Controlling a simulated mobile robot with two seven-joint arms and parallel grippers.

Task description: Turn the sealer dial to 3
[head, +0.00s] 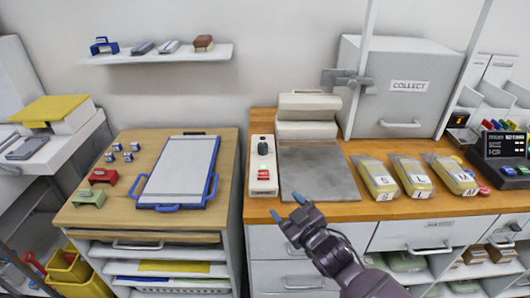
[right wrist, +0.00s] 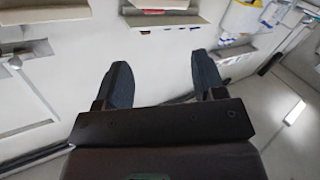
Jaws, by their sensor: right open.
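The sealer's white control box (head: 263,165) stands on the wooden counter, left of its grey plate. Its black dial (head: 263,147) is on top, above a small red display; the setting is too small to read. The sealer's grey plate (head: 318,172) lies flat, with a beige sealing head (head: 308,112) behind it. My right gripper (head: 287,216) is over the counter's front edge, below and to the right of the control box in the head view. It is open and empty, apart from the dial. Its two dark fingers also show in the right wrist view (right wrist: 164,84). My left gripper is out of view.
Labelled yellow packs (head: 412,177) lie right of the plate. A grey COLLECT cabinet (head: 400,90) stands behind them. A lower wooden table (head: 118,212) with a blue-handled board (head: 181,172) is at left, across a gap. A shelf (head: 155,55) hangs above.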

